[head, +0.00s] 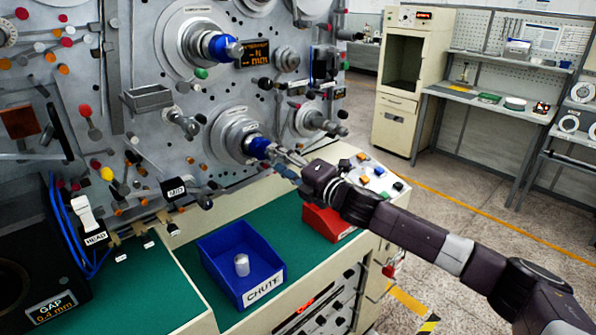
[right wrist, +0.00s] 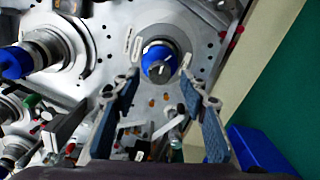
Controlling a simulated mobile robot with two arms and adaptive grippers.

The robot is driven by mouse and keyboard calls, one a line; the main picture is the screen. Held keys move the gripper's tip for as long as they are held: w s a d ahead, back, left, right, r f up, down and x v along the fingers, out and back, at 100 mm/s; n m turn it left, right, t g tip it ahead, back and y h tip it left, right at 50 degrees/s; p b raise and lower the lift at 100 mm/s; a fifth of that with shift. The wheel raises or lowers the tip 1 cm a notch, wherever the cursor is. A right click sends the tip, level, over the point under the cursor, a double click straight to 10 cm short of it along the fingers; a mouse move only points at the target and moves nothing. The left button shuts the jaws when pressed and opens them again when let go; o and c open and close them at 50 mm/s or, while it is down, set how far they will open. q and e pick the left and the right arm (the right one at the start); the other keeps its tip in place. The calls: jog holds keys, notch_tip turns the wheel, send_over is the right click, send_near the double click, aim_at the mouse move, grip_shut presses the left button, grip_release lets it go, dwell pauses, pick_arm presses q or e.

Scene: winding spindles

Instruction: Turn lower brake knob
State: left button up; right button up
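The lower spindle (head: 232,135) is a round grey hub on the upright machine panel, with a blue part (head: 258,148) and a metal tip at its front. My right gripper (head: 284,160) is in front of it, coming from the right. In the right wrist view, my right gripper (right wrist: 162,85) is open and empty. The blue part (right wrist: 160,66) shows between and beyond its fingertips; I cannot tell whether they touch it. No readable label identifies the lower brake knob. My left gripper is out of view.
The upper spindle (head: 195,40) has a similar blue end. Several small coloured knobs and levers stick out of the panel nearby. Below are a blue CHUTE bin (head: 215,272) holding a metal cylinder (head: 241,265), and a red bin (head: 325,223). Open floor lies to the right.

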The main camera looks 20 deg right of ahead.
jog(key=v, duration=0.8)
jog(key=shift+s, duration=0.4)
jog(key=shift+d, duration=0.15)
